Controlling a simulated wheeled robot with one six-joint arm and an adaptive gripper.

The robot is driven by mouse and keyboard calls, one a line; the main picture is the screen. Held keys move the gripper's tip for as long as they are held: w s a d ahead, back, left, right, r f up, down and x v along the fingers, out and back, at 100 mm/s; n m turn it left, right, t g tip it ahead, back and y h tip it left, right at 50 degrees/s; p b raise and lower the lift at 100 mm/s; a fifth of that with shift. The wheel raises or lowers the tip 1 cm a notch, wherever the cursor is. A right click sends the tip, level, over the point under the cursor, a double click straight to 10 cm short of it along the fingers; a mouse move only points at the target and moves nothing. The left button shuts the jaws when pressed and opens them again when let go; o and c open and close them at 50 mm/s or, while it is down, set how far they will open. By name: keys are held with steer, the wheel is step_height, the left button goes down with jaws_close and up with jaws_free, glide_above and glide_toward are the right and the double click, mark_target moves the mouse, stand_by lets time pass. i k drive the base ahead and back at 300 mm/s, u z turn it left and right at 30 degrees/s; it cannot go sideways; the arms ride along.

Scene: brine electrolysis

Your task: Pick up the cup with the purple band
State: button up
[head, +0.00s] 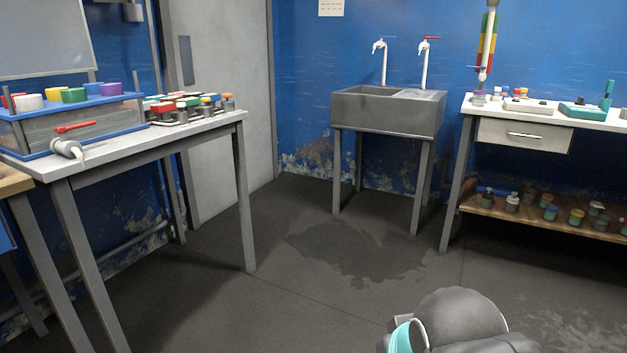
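No cup with a purple band can be made out for certain. A small clear container with a purplish upper part (479,98) stands at the left end of the right-hand white table, under a dispenser spout; it is too small to tell whether this is the cup. A purple round cap (111,89) sits on the blue-rimmed tank on the left table. Part of my own arm, grey with a teal ring, shows at the bottom right of centre. My gripper itself is not in view.
The left table (205,128) holds the tank (75,130) and a rack of capped bottles (190,108). A grey sink (388,112) with two taps stands at the back. The right table (545,113) has a lower shelf (525,217) of jars. The floor between is clear.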

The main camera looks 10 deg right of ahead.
mark_target(479, 97)
steer(key=z, duration=0.3)
steer(key=i, duration=2.1)
steer(key=z, duration=0.65)
